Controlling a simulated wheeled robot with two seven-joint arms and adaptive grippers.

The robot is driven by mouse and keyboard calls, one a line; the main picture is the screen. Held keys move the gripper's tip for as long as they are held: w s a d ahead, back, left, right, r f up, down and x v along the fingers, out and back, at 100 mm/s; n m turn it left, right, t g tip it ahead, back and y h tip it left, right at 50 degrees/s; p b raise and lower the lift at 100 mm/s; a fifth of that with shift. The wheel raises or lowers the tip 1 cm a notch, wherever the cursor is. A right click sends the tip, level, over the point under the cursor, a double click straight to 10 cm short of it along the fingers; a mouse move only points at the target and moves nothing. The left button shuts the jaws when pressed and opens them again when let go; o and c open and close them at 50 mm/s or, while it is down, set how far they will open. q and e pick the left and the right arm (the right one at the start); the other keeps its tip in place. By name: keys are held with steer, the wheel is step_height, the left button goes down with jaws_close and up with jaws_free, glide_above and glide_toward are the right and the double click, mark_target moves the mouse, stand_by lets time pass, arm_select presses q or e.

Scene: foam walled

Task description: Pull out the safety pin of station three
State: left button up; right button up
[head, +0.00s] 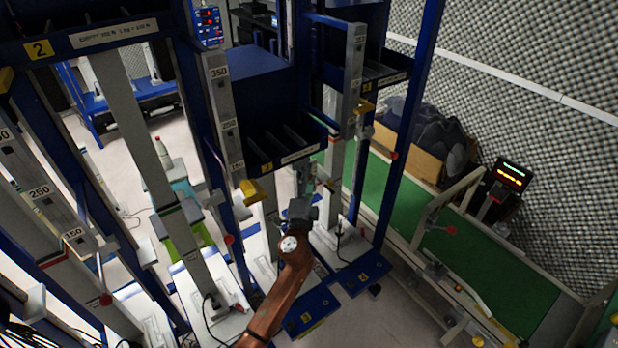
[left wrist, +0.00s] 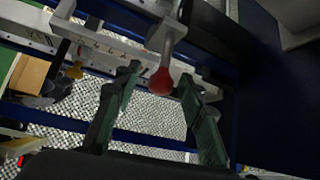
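Station three carries a yellow 3 label on its dark blue box (head: 267,168) and another on its blue foot (head: 306,318). My left gripper (head: 304,178) is in front of its column, below the box. A red ball knob (left wrist: 161,82) on a grey rod shows between the fingertips in that picture; contact cannot be told. A yellow knob (left wrist: 74,72) shows to its left. I cannot tell which part is the safety pin. My right gripper is out of view.
Station two's box (head: 37,50) stands at the left and station four's box (head: 385,80) at the right, with close upright posts between. A green conveyor (head: 490,255) runs along the right by the foam wall.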

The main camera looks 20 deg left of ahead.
arm_select(q)
steer(key=shift+c, duration=0.7)
jaws_close()
